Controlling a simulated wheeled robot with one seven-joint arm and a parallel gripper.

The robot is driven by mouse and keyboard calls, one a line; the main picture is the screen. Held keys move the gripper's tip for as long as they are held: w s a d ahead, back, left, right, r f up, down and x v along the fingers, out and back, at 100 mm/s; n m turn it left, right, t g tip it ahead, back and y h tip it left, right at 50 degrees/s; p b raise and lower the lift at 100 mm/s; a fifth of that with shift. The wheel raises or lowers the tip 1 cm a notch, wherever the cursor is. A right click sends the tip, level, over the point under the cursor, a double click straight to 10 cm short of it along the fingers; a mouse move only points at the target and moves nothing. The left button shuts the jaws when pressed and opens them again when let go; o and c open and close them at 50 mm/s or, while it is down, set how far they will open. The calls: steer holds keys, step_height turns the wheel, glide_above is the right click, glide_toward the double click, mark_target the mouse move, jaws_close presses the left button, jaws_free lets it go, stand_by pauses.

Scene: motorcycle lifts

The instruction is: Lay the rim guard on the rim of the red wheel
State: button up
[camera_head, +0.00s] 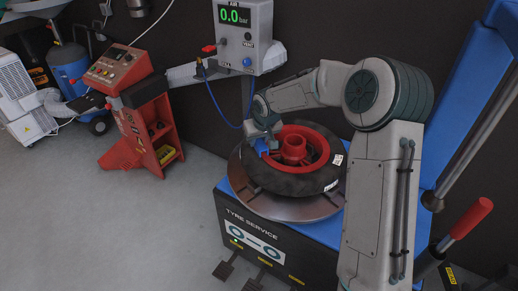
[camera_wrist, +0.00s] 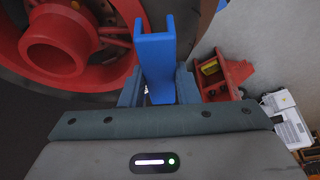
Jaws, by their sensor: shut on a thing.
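The red wheel (camera_head: 318,139) with its black tyre (camera_head: 295,183) lies flat on the round turntable of the tyre machine. Its red rim and hub (camera_wrist: 62,45) fill the upper left of the wrist view. The rim guard is a small blue channel-shaped piece (camera_wrist: 155,62). My gripper (camera_wrist: 160,93) is shut on it, with a finger on each side. In the head view the blue guard (camera_head: 262,145) shows at the left edge of the rim, below my gripper (camera_head: 263,138). I cannot tell whether the guard touches the rim.
The turntable (camera_head: 250,203) stands on the blue tyre service machine (camera_head: 232,224). A grey gauge box (camera_head: 243,35) with a blue hose stands behind the wheel. A red console (camera_head: 135,110) is at left. A red-handled lever (camera_head: 471,218) is at right. The grey floor at front left is clear.

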mark_target(260, 145)
steer(key=shift+f, duration=1.9)
steer(key=shift+f, duration=0.1)
steer(key=shift+f+b, duration=0.15)
steer(key=shift+b, duration=0.2)
steer(key=o, duration=0.9)
steer(key=shift+o, duration=0.2)
steer(key=shift+r, duration=0.2)
